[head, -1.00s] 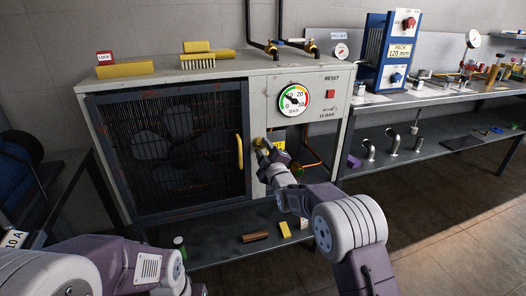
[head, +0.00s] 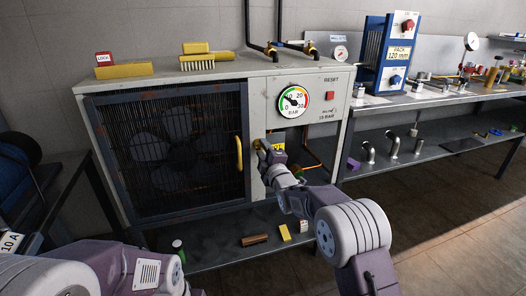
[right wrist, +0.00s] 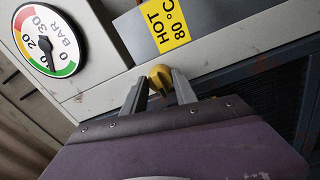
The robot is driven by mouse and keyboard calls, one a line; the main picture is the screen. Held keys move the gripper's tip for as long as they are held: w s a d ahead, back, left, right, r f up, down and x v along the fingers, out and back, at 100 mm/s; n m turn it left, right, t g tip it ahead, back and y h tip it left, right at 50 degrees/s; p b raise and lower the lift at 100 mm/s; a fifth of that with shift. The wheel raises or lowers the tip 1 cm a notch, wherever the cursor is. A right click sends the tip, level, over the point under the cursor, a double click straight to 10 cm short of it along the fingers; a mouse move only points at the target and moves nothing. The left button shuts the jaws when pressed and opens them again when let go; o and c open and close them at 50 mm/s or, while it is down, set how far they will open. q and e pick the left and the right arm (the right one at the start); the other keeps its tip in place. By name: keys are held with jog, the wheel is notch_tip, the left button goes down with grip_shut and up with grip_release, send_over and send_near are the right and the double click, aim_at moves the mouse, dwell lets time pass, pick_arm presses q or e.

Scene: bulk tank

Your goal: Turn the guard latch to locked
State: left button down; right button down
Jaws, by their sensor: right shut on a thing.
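The guard latch is a small yellow knob (right wrist: 160,78) on the grey cabinet front, just right of the mesh guard door (head: 170,145) with its yellow handle (head: 239,154). In the right wrist view the two fingers of my right gripper (right wrist: 160,90) stand on either side of the knob and are shut on it. In the head view my right gripper (head: 268,150) reaches the cabinet beside the door handle and mostly hides the knob. Of my left arm, links show at the lower left; its fingers are not in view.
A pressure gauge (head: 294,101) and a red reset button (head: 330,96) sit on the cabinet front above the gripper. A yellow HOT 80 °C label (right wrist: 166,24) is close to the knob. Brushes (head: 205,60) lie on top. Small blocks (head: 285,232) lie on the lower shelf.

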jog(key=shift+f, duration=0.1)
jog(key=c, duration=1)
grip_release()
jog(key=shift+o, duration=0.2)
jog(key=v, duration=0.9)
jog(key=shift+s, duration=0.1)
